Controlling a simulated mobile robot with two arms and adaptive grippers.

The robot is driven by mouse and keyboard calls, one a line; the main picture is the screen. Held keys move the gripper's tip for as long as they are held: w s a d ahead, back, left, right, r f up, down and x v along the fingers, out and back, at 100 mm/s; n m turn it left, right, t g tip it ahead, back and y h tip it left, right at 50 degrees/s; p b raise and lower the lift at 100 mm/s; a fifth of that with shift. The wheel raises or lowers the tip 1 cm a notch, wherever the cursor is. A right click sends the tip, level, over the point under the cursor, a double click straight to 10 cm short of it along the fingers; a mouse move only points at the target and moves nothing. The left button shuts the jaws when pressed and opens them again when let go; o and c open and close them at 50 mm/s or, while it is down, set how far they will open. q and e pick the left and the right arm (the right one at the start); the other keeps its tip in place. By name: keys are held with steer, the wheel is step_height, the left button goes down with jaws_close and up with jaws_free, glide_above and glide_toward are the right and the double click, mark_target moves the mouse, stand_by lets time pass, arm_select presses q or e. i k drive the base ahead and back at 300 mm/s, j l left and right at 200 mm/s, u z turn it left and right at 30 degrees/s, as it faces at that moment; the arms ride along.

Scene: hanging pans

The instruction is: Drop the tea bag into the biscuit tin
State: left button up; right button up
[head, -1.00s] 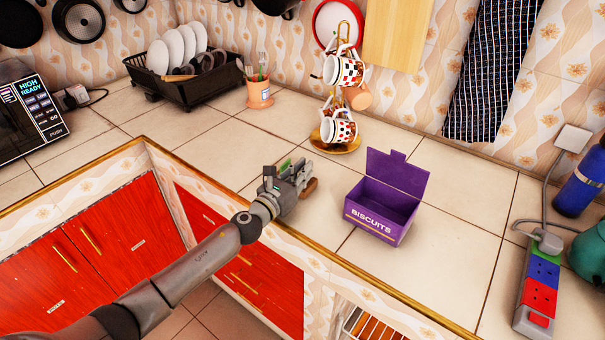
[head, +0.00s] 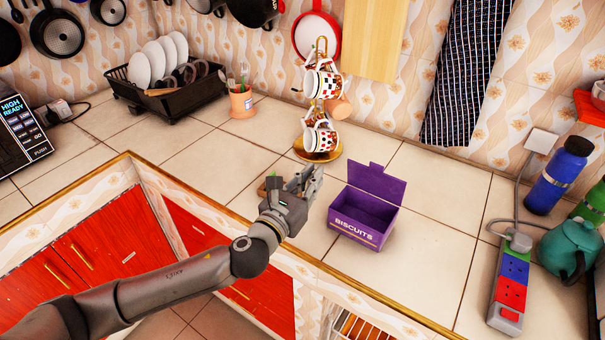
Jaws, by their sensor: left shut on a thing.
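The purple biscuit tin (head: 357,228) stands on the tiled counter in the head view, its lid (head: 376,184) raised at the back and its inside dark. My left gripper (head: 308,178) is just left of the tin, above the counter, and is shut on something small. The tea bag is not clearly visible; the fingers hide what they hold. A small brown and green patch shows behind the gripper's left side, too hidden to name. My right gripper is not in view.
A mug tree with patterned mugs (head: 320,138) stands behind the gripper. A power strip (head: 509,285), a teal teapot (head: 568,247) and a blue bottle (head: 559,176) are at the right. A dish rack (head: 170,103) is at the back left.

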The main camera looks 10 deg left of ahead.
mark_target(358, 217)
steer(key=i+l+u, duration=0.2)
steer(key=l, duration=0.45)
steer(key=l+u, duration=0.25)
steer(key=l, duration=0.35)
